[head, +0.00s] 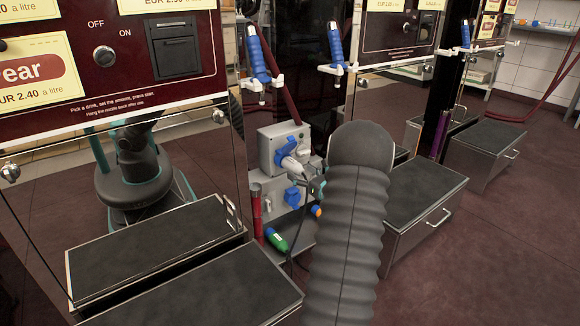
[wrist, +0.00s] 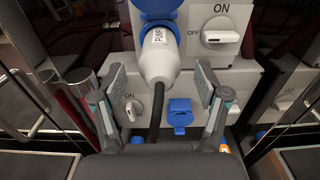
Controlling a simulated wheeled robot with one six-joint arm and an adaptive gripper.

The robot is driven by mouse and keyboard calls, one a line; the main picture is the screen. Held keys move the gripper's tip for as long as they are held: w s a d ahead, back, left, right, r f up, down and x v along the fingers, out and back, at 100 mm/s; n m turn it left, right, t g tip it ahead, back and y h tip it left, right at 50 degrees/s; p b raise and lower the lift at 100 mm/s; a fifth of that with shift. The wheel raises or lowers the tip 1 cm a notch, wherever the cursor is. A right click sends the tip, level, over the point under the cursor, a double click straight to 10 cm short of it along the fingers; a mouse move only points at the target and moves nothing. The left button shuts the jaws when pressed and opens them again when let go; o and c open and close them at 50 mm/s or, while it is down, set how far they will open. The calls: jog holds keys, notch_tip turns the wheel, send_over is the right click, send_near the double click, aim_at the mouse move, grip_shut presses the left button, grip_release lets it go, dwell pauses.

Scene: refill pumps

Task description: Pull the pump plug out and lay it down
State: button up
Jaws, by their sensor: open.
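The pump plug (wrist: 160,62) is white with a label reading PUMP and sits in a blue socket (wrist: 160,12) on a grey box. Its dark cable (wrist: 157,112) hangs down. In the head view, the plug (head: 291,163) shows at the box, partly hidden near my gripper. My gripper (wrist: 160,82) is open, with one finger on each side of the plug's lower end and cable; visible gaps separate them from it. In the head view, my gripper (head: 316,188) is small and partly hidden by my arm.
A rotary switch (wrist: 221,38) marked ON and OFF is right of the plug; its bar lies horizontal. Below are a second switch (wrist: 131,109) and a blue covered socket (wrist: 180,113). A green item (head: 277,240) lies on a low shelf. Dark-topped steps (head: 425,190) flank the gap.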

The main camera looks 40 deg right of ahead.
jog(key=shift+w+d, duration=0.1)
jog(key=shift+w, duration=0.9)
jog(key=shift+b, duration=0.55)
dwell(0.4)
jog(key=shift+c, duration=0.2)
grip_shut()
jog(key=shift+s+a+b, duration=0.15)
jog(key=shift+s, duration=1.35)
jog(key=shift+s+a+b, duration=0.15)
jog(key=shift+s, duration=1.35)
